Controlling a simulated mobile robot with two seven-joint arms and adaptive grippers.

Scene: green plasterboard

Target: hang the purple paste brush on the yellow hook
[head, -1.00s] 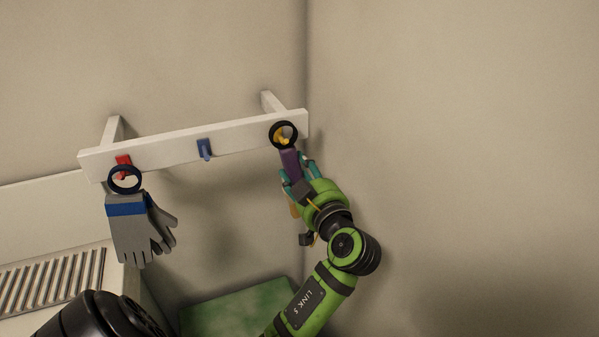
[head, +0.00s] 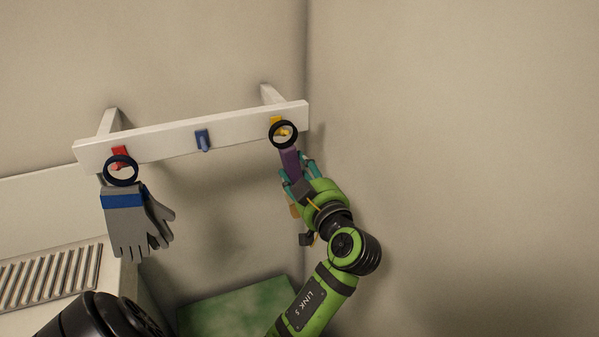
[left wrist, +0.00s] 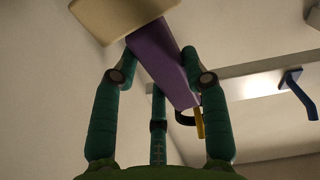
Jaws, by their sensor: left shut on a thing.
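The purple paste brush (head: 291,160) is held by its handle in my left gripper (head: 298,172), with its black ring (head: 273,142) pointing up. The yellow hook (head: 277,120) is at the right end of the white rail. Its plate shows above the ring, and its tip shows through the ring opening; whether the ring is around the hook or only in front of it, I cannot tell. In the left wrist view the brush (left wrist: 160,60) lies between the teal fingers, its pale head near the camera, and the yellow hook (left wrist: 200,124) shows beside the partly hidden ring. My right gripper is not in view.
The white rail (head: 240,139) also bears a blue hook (head: 202,140), empty, and a red hook (head: 121,153) with a grey glove (head: 130,225) hanging by its ring. A wall corner is just right of the rail. A green board (head: 235,308) lies below.

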